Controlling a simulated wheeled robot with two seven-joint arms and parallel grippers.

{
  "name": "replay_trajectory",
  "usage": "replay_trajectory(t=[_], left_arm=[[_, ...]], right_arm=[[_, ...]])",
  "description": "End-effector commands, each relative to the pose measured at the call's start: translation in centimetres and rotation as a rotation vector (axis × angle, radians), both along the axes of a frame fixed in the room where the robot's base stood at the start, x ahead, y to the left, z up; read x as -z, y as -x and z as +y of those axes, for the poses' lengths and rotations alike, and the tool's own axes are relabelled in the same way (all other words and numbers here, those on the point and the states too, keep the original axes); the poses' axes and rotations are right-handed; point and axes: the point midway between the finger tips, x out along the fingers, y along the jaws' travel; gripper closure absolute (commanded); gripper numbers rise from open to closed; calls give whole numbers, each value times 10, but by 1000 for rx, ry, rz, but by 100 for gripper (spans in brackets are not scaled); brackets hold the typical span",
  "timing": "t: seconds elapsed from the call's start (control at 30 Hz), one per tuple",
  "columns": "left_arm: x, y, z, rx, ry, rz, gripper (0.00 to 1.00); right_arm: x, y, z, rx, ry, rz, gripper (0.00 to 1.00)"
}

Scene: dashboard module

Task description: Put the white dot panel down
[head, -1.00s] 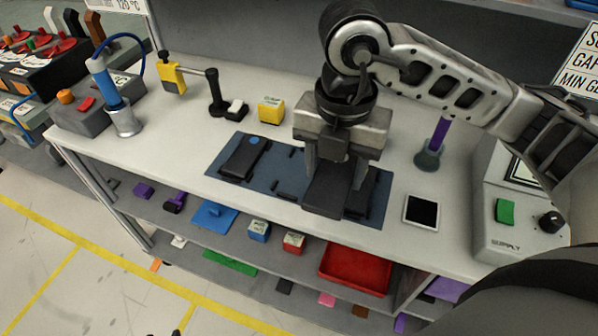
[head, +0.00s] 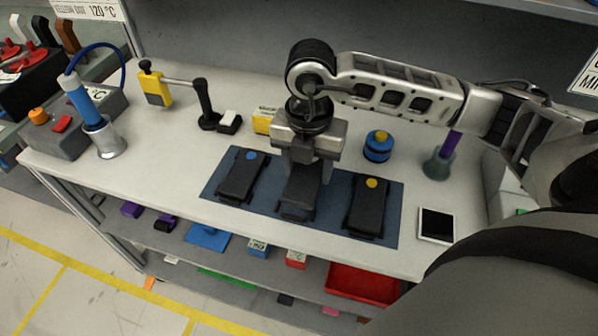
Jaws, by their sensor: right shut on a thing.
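My right gripper (head: 306,176) is shut on a dark panel (head: 298,198) and points down over the middle of the blue mat (head: 333,228). The panel's top end and any dot on it are hidden under the gripper. It is lined up between two similar dark panels, at or just above the mat; I cannot tell if it touches. The blue dot panel (head: 241,180) lies on the mat to the left. The yellow dot panel (head: 367,208) lies on it to the right. My left gripper is not in view.
A blue jar with a yellow top (head: 377,147) stands behind the mat's right part. A black-screened tablet (head: 436,225) lies right of the mat, with a grey holder (head: 438,164) behind it. A yellow block (head: 264,121) stands behind the gripper.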

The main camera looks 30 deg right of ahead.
Motion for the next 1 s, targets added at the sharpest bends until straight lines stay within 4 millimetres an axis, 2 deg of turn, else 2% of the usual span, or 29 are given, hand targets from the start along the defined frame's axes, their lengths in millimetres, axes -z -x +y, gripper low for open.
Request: replay_trajectory(t=[0.03,0.13,0.2,0.4,0.67,0.7,0.77,0.8,1.0], left_arm=[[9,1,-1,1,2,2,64],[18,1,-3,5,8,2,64],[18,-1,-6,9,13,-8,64],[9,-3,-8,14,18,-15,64],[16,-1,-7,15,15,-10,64],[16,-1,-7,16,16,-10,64],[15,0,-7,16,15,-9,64],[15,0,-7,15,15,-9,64],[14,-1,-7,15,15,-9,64]], right_arm=[[11,-1,-2,3,1,1,72],[29,-3,-4,7,1,3,72],[39,-2,-5,9,1,2,72],[39,-2,-5,10,0,-1,72],[45,-2,-5,9,0,0,72],[45,-2,-5,9,0,0,45],[44,-2,-5,9,0,0,29],[44,-2,-5,9,0,0,26],[44,-2,-5,9,0,0,26]])
